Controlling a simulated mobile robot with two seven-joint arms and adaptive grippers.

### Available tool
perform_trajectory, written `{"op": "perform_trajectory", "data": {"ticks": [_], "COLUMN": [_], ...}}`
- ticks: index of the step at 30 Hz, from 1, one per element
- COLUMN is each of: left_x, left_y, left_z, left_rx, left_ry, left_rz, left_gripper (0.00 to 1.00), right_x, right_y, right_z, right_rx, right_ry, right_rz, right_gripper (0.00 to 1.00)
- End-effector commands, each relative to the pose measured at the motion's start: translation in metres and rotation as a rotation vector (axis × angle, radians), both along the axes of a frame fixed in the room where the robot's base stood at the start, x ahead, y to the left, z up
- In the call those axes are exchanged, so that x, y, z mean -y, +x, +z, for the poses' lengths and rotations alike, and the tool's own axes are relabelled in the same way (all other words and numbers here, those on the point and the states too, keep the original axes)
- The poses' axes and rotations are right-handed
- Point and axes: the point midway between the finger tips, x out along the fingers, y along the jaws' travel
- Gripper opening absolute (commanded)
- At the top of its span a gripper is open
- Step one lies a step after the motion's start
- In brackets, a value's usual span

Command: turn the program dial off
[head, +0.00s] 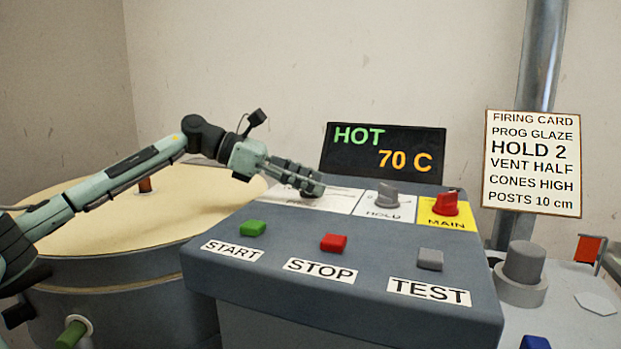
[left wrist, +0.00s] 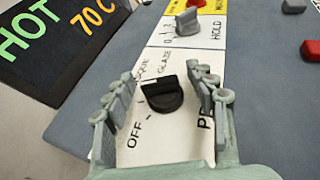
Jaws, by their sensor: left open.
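The program dial (left wrist: 164,94) is a black knob on a white panel, seen in the left wrist view. OFF is printed at its lower left, and a partly hidden bisque label and GLAZE above it. Its raised grip lies roughly crosswise in that view; I cannot tell which mark it points to. My left gripper (head: 309,184) is open over the panel, its fingers on either side of the dial in the left wrist view (left wrist: 166,98). I cannot tell whether they touch it. In the head view the fingers mostly hide the dial. My right gripper is not in view.
To the right are the grey HOLD dial (head: 387,195) and red MAIN switch (head: 446,203). START (head: 252,228), STOP (head: 333,243) and TEST (head: 430,259) buttons sit in front. The display (head: 383,153) behind reads HOT 70 C. A firing card (head: 531,163) hangs at right.

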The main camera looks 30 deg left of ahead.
Motion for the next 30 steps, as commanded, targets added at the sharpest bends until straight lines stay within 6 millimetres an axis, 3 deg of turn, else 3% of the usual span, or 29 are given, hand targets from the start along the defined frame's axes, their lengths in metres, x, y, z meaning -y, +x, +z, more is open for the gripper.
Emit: {"op": "perform_trajectory", "data": {"ticks": [7, 19, 28, 30], "left_x": [0.001, 0.001, 0.001, 0.001], "left_y": [0.000, 0.000, 0.000, -0.001], "left_z": [-0.001, -0.001, -0.003, -0.004], "left_rx": [0.000, -0.001, -0.002, -0.002], "left_ry": [0.000, 0.000, 0.002, 0.004], "left_rz": [0.000, 0.000, 0.038, 0.068], "left_gripper": [0.55, 0.05, 0.05, 0.05], "right_x": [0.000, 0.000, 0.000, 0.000], "right_y": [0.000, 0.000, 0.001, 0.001], "right_z": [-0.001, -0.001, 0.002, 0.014], "right_rx": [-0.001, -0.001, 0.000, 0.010], "right_ry": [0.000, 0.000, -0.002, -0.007], "right_rz": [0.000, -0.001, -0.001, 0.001], "right_gripper": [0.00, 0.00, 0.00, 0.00]}}
